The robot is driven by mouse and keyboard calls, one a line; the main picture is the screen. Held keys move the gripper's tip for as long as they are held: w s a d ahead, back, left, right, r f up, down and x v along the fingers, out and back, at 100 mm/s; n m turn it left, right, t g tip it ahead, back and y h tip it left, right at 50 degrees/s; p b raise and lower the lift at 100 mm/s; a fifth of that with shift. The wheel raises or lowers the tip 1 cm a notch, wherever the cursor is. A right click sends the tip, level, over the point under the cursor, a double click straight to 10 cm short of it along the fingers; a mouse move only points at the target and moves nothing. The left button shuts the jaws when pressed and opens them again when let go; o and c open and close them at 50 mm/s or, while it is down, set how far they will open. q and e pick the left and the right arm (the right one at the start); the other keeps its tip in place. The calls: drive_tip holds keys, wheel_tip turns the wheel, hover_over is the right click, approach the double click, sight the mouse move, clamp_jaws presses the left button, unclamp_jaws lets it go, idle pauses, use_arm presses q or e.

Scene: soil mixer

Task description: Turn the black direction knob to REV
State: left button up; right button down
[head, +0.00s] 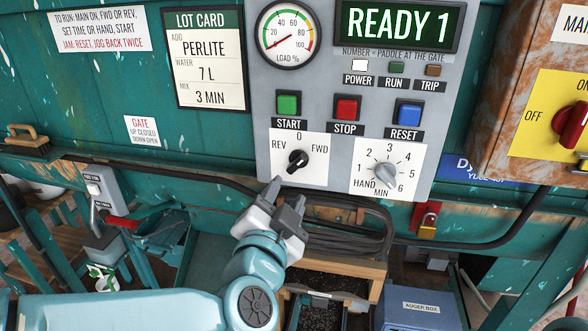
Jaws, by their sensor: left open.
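The black direction knob (298,160) sits on a white plate marked REV, 0 and FWD, low on the grey control panel (262,100). Its pointer appears tilted to the upper right, towards FWD, though it is small and hard to read exactly. My left gripper (286,190) is open and empty just below the knob, its fingers pointing up towards it. The fingers appear apart from the knob. My right gripper is out of view.
Green start (288,104), red stop (346,108) and blue reset (408,113) buttons sit above the knob. A grey timer dial (385,175) is to its right. The display (398,25) reads READY 1. Black cable coils (350,228) hang below the panel.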

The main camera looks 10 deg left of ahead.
sight(296, 167)
use_arm(q)
drive_tip(key=w+p, duration=0.1)
drive_tip(key=w, duration=0.7)
drive_tip(key=shift+w+a, duration=0.1)
drive_tip(key=shift+w, duration=0.2)
drive_tip(key=shift+w+a, duration=0.1)
drive_tip(key=shift+w, duration=0.05)
clamp_jaws()
